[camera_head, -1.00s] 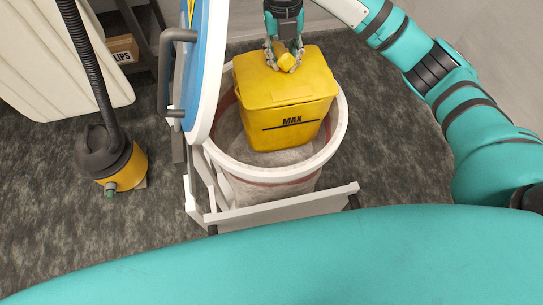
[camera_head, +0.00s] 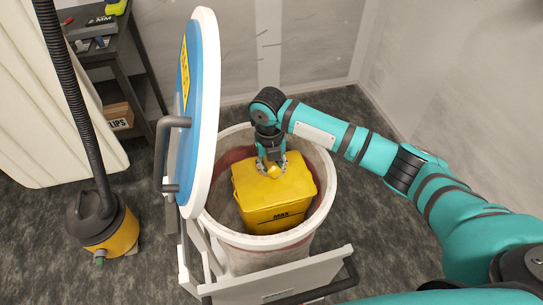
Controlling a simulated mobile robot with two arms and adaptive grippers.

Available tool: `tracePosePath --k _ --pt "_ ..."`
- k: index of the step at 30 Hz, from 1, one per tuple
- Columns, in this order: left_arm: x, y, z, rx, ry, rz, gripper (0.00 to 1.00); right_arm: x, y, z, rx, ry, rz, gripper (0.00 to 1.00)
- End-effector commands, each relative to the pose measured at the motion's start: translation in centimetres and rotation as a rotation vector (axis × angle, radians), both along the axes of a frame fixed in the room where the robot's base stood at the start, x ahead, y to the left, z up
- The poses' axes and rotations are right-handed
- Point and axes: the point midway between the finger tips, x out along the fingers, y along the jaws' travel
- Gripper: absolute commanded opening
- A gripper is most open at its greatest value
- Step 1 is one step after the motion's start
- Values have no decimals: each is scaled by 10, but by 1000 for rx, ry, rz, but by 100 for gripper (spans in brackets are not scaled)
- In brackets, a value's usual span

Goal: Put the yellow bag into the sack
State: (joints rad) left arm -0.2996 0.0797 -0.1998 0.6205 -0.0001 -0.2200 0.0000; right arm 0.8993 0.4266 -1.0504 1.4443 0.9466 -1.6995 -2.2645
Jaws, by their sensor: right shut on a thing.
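The yellow bag (camera_head: 272,194) is boxy, with a flat top, a small raised grip and a "MAX" line on its front. It is upright, inside the mouth of the round white drum (camera_head: 327,190), with its top near rim height. My right gripper (camera_head: 270,168) is shut on the raised grip on top of the bag, its arm reaching in from the right. The sack appears to be the greyish lining (camera_head: 226,212) inside the drum; its bottom is hidden by the bag. I cannot tell whether the bag rests on anything. My left gripper is out of view.
The drum's blue and white lid (camera_head: 207,110) stands open on the left side. A white frame with a bar (camera_head: 285,277) is in front. A yellow and black vacuum (camera_head: 103,225) with a hose stands at left. A shelf with a box (camera_head: 118,117) is behind. Bare floor lies right.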

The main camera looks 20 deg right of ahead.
Motion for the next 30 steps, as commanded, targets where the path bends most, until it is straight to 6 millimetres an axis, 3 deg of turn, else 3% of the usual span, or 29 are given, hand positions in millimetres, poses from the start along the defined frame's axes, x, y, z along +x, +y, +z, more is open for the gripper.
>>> tracePosePath --k 5,12,23,24,30 --pt "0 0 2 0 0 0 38 1 1 -7 2 -3 1 0" --pt "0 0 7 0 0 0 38 1 0 -35 2 -3 0 0" --pt "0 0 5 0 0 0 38 1 1 -40 3 -4 0 0" --pt "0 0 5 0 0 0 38 0 0 -42 0 -1 0 22" --pt "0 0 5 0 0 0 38 0 0 -42 0 -1 0 45"
